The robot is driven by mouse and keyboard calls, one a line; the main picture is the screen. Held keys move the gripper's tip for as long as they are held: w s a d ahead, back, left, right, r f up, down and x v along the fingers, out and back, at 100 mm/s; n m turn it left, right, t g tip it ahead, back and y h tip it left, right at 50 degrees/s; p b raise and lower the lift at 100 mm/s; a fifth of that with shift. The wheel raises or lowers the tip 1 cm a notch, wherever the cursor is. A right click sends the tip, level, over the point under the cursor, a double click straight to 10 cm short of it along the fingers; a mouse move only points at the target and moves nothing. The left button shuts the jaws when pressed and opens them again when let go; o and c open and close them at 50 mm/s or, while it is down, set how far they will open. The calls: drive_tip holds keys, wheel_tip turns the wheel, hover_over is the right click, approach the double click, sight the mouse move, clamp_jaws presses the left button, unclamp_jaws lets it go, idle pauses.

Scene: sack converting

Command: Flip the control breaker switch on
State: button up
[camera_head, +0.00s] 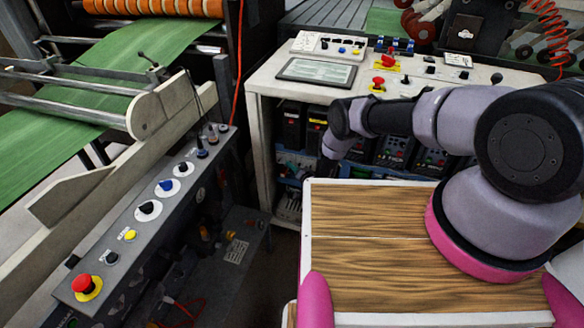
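The open cabinet (258,150) under the white control desk holds rows of dark electrical units. Two dark box-shaped units stand at its upper left, the first one (291,124) left of the other (316,117). I cannot tell which part is the control breaker switch, or its position. My arm reaches from the right across the cabinet front, and its grey wrist end (333,145) is at the left part of the opening, close to the lower units. My gripper's fingers cannot be made out there. Whether they touch anything is not clear. My arm hides part of the cabinet's middle.
The desk top carries a red emergency button (378,82), another red knob (389,61) and a flat screen panel (318,71). A grey machine panel (150,208) with knobs and a red button (85,284) stands at left. A narrow dark floor gap lies between.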

drive_tip(key=shift+w+a, duration=0.15)
drive_tip(key=shift+w, duration=0.05)
clamp_jaws()
drive_tip(key=shift+w+r+m+g, duration=0.1)
drive_tip(key=shift+r+m+g, duration=0.2)
drive_tip(key=shift+m+g, duration=0.4)
drive_tip(key=shift+r+m+g, duration=0.3)
drive_tip(key=shift+m+g, duration=0.1)
drive_tip(key=shift+g, duration=0.6)
unclamp_jaws()
